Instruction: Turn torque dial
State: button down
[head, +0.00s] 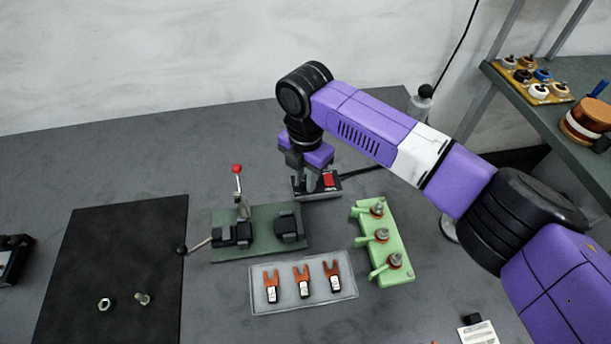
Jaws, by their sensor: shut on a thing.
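My gripper (306,174) points down at the back middle of the table. Its fingers are closed at the top of a small silver and black box (318,193), which has a red square part (330,180) on its right side. The torque dial itself is not clearly seen. The thing between my fingers, which looks to be the dial on the box, is hidden by the gripper. The dial's angle cannot be told.
In front stand a green fixture (262,243) with a red-knobbed lever (237,170), a clear tray (318,305) of orange forks, and a light green block (398,262) with several posts. A black mat (75,265) lies left. A shelf (500,80) stands right.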

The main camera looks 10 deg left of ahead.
jog(key=m+p, duration=0.2)
jog(key=m, duration=0.1)
jog(key=m+p, duration=0.1)
jog(key=m, duration=0.1)
jog(key=shift+r+m+p, duration=0.2)
jog(key=shift+m+p, duration=0.15)
jog(key=shift+m, duration=0.05)
jog(key=m+p, duration=0.2)
jog(key=m, duration=0.3)
jog(key=shift+p, duration=0.3)
jog(key=shift+f, duration=0.1)
jog(key=c, duration=1.3)
grip_release()
jog(key=shift+o, duration=0.2)
notch_tip(320, 180, up, 8)
jog(key=shift+f+b, duration=0.1)
jog(key=shift+b, duration=0.45)
